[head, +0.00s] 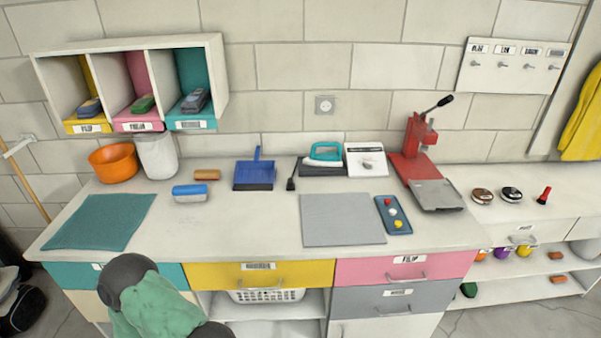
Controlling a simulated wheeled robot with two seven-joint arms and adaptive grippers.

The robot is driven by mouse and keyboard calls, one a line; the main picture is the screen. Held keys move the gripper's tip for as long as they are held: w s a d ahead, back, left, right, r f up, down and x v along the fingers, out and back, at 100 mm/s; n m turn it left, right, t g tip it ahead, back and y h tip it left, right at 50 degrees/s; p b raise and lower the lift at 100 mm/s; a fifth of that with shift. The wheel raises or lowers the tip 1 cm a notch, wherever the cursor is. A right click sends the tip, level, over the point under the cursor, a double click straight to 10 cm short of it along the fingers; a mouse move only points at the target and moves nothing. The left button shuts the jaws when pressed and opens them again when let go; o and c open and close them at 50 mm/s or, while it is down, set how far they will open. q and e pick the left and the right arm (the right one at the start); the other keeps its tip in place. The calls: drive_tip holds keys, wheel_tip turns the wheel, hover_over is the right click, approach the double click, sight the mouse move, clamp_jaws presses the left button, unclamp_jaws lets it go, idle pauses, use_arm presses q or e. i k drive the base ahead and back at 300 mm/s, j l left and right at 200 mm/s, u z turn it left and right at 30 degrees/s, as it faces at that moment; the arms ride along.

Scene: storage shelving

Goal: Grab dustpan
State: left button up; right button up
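The blue dustpan (254,174) lies on the white countertop toward the back, left of centre, with its handle pointing up and toward the wall. Nothing covers it and no gripper is near it. Part of my arm, dark joints with a green covering, shows at the bottom left in front of the drawers. Neither of my grippers is in view.
A blue-and-white brush-like item (190,193) and a brown block (207,174) lie left of the dustpan. A small black tool (291,176) and a teal iron (323,155) are on its right. A grey mat (343,220) lies in front; counter between the mats is clear.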

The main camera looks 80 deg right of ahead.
sight(257, 175)
drive_tip(key=z, duration=2.3)
